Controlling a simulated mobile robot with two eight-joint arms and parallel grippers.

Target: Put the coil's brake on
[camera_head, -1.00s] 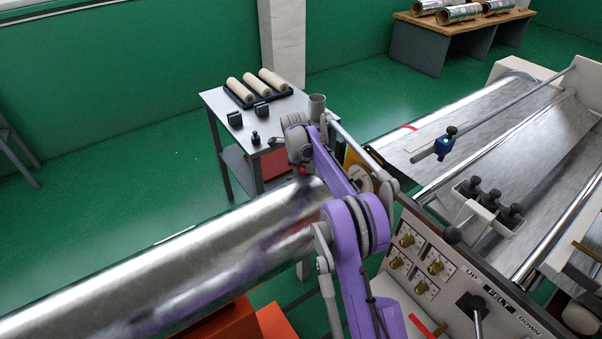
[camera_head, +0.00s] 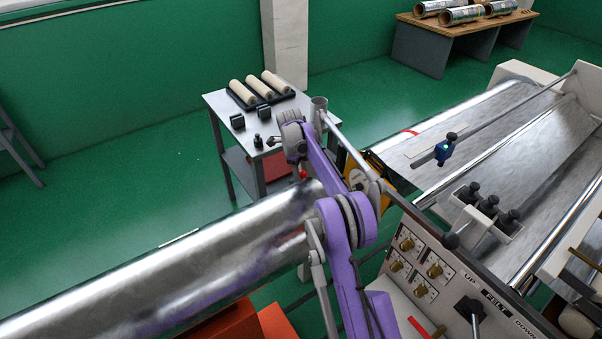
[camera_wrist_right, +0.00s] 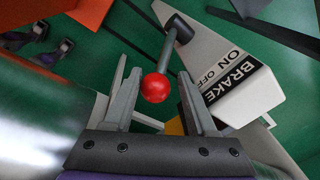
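The brake lever is a grey rod with a red ball knob (camera_wrist_right: 155,87). The rod runs from the knob to a dark pivot on a white post, whose label (camera_wrist_right: 235,80) reads BRAKE, ON, OFF. My right gripper (camera_wrist_right: 157,76) is open, its two fingers on either side of the knob, with gaps visible. In the head view the red knob (camera_head: 302,174) shows small below my right wrist; the fingers are hard to make out there. The shiny silver coil (camera_head: 180,270) lies at lower left, and its surface also shows in the wrist view (camera_wrist_right: 40,120). My left gripper is out of view.
A grey side table (camera_head: 222,101) with cardboard cores stands behind my right wrist. The machine's control panel (camera_head: 430,265) and foil bed are to the right. An orange-red block (camera_head: 225,325) sits under the coil. Green floor is open at left.

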